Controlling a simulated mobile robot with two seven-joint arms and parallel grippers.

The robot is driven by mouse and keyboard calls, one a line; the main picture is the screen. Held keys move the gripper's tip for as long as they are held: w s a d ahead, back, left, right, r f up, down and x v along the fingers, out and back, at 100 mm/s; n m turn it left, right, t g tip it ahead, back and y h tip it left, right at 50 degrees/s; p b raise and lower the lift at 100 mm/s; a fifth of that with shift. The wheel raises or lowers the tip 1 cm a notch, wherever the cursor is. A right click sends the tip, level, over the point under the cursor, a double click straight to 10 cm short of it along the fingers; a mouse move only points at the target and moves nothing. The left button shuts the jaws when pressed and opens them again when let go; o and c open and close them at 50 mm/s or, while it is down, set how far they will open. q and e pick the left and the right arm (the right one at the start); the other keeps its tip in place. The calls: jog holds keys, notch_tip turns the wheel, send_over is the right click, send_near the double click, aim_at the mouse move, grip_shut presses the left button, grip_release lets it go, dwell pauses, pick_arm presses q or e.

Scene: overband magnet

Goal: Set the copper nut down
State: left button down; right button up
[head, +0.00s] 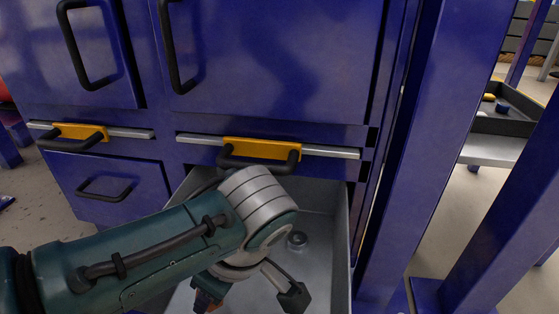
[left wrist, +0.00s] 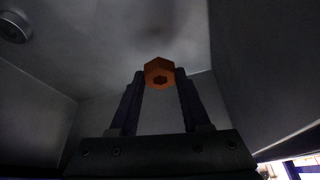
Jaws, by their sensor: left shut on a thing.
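The copper nut (left wrist: 159,73) is an orange-brown hexagonal piece with a dark hole. My left gripper (left wrist: 160,84) is shut on it, one dark finger on each side, in the left wrist view. In the head view my left arm reaches down into an open grey drawer (head: 343,225), and the gripper is low inside it. A small reddish patch by the fingers in the head view may be the nut. Whether the nut touches the drawer floor I cannot tell. My right gripper is not in view.
A grey nut-like ring (head: 297,239) lies on the drawer floor, right of my wrist; it also shows in the left wrist view (left wrist: 14,27). The blue cabinet (head: 270,65) rises behind, with black handles. A blue post (head: 435,150) stands to the right. Bare drawer floor surrounds the ring.

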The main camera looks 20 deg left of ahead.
pick_arm(q)
notch_tip(320, 180, down, 5)
jog(key=b, duration=0.4)
jog(key=shift+r, duration=0.25)
jog(key=shift+c, duration=1.8)
grip_release()
jog(key=p+v, duration=0.9)
jog(key=v, duration=0.3)
jog(key=shift+p, duration=0.3)
